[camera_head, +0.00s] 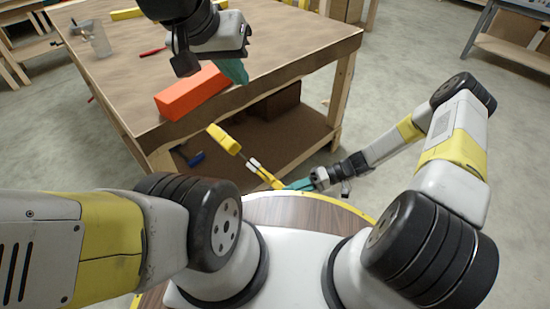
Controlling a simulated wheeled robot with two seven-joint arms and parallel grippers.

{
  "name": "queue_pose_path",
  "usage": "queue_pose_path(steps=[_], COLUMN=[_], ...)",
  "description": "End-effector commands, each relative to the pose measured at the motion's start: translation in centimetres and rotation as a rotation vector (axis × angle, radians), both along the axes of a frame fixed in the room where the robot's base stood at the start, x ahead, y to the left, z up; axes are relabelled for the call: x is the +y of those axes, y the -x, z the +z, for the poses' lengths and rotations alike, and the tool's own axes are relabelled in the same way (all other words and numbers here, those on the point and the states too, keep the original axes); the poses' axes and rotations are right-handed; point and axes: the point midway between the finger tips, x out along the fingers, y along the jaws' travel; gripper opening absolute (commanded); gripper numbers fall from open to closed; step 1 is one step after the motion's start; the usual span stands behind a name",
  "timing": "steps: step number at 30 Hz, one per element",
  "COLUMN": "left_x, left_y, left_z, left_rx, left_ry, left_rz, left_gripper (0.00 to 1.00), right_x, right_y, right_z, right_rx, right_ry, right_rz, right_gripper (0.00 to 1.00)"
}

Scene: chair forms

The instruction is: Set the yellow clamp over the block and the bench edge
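The orange-red block (190,95) lies on the near edge of the wooden bench (125,85). The yellow clamp (224,140) is a long bar with yellow ends, slanting through the air in front of the bench, below and to the right of the block. My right gripper (298,184) has its teal fingers at the clamp's lower end and appears shut on it. My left gripper (234,70) hangs over the bench edge just right of the block, teal fingertips pointing down. The gap between its fingers is not visible, and it holds nothing I can see.
On the bench top are a red-handled tool (152,51), a clear container (101,42) and a yellow bar (127,14). The lower shelf (285,135) holds a blue-handled tool (196,159) and a brown box (281,103). Open floor lies right of the bench.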

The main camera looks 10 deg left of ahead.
Motion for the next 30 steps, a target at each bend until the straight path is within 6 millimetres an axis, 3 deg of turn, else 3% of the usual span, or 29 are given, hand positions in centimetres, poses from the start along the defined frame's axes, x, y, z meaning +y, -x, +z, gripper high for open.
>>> queue_pose_path(steps=[3,9,30], left_x=[0.0,0.0,0.0], left_y=[0.0,0.0,0.0], left_z=[0.0,0.0,0.0], left_rx=[0.0,0.0,0.0], left_ry=[0.0,0.0,0.0], left_rz=[0.0,0.0,0.0], left_gripper=[0.0,0.0,0.0], right_x=[3.6,7.5,11.7], right_y=[0.9,0.5,-2.8], right_z=[-0.3,1.2,1.9], right_rx=[0.138,0.327,0.361], right_ry=[-0.105,-0.251,-0.291], right_rz=[0.083,0.061,0.022], right_gripper=[0.0,0.0,0.0])
